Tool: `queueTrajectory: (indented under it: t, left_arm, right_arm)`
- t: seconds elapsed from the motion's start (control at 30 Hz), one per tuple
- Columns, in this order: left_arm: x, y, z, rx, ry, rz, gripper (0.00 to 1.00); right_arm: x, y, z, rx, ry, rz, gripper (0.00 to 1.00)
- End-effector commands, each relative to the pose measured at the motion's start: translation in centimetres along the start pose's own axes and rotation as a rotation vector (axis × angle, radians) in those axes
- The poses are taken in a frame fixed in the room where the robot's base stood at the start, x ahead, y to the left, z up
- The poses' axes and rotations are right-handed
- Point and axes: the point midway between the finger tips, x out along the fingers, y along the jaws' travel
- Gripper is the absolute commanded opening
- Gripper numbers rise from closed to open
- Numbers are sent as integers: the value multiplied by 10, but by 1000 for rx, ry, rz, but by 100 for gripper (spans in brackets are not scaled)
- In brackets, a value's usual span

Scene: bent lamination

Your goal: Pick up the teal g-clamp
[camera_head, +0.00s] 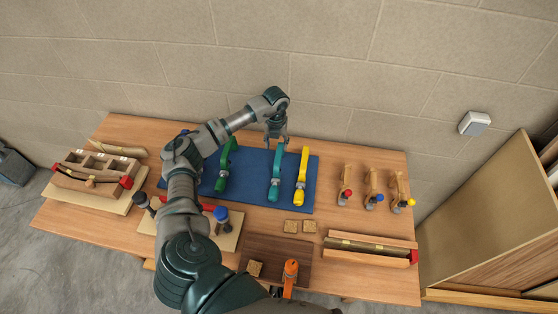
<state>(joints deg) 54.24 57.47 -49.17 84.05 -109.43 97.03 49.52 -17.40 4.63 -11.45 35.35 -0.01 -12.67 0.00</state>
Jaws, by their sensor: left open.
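The teal g-clamp (275,177) lies on the blue mat (249,190), between a green clamp (225,166) on its left and a yellow clamp (301,178) on its right. My left gripper (276,139) is open and points down at the far end of the teal clamp. It looks to be above the mat, with nothing between its fingers; I cannot tell its exact height. The gripper hides little of the teal clamp. My right gripper is not in view.
A wall (340,70) stands behind.

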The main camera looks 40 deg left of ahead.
Motion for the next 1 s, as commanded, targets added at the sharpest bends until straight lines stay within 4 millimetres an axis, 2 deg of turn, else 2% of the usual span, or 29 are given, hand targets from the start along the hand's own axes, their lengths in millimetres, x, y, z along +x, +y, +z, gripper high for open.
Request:
queueTrajectory:
  t: [0.1, 0.37, 0.63, 0.77, 1.0]
  left_arm:
    - [23, -1, 0, 0, 4, 1, 55]
    - [44, -4, -1, 0, 1, 1, 55]
    - [84, -8, 1, -1, 1, 1, 55]
    - [92, -7, 1, 1, -1, 0, 55]
    - [92, -6, 2, 1, -1, -1, 55]
  right_arm:
    - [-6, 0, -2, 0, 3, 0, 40]
    - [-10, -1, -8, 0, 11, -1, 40]
    - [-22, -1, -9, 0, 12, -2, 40]
    - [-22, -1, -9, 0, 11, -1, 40]
    - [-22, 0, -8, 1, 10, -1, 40]
